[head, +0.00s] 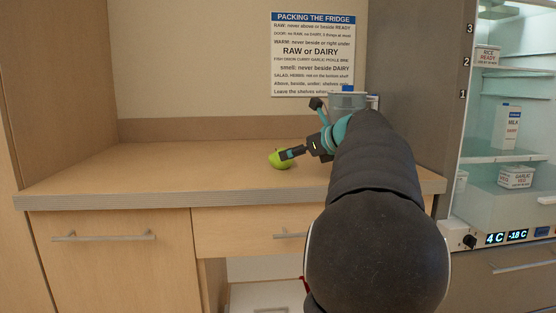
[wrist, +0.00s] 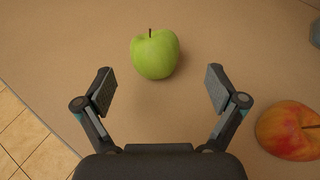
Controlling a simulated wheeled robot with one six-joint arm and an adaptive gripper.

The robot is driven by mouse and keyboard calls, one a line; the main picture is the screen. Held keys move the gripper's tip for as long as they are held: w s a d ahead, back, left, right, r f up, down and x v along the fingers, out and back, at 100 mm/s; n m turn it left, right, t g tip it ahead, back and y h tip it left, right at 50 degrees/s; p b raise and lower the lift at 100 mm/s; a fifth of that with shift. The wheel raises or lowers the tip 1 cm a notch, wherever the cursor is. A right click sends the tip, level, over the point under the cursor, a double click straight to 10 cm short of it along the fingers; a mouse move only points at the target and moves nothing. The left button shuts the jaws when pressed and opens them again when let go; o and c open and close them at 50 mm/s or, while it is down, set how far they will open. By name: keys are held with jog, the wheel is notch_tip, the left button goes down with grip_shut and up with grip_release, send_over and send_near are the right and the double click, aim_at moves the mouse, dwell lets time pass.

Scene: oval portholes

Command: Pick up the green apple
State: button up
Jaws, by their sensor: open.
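The green apple (wrist: 155,55) stands upright on the wooden counter, its stem up, in the wrist view. It lies just ahead of my gripper (wrist: 160,88), near the middle between the two fingers but beyond their tips. The fingers are spread wide with nothing between them. In the head view the green apple (head: 279,160) sits on the counter, partly covered by my gripper (head: 289,153). My gripper reaches it from the right, and I cannot tell there whether they touch.
A red-yellow apple (wrist: 292,130) lies right of my gripper in the wrist view. A clear container with a blue top (head: 347,99) stands at the back of the counter (head: 110,175). The counter's left side is clear. An open fridge (head: 505,120) holding several containers stands right.

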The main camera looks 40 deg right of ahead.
aim_at(278, 157)
jog(key=x, duration=0.2)
jog(key=shift+w+f, duration=0.2)
jog(key=shift+w, duration=0.1)
jog(key=shift+a+x, duration=0.25)
jog(key=shift+x, duration=1.1)
jog(key=shift+a+x, duration=0.2)
jog(key=shift+x, duration=1.1)
jog(key=c, duration=1.3)
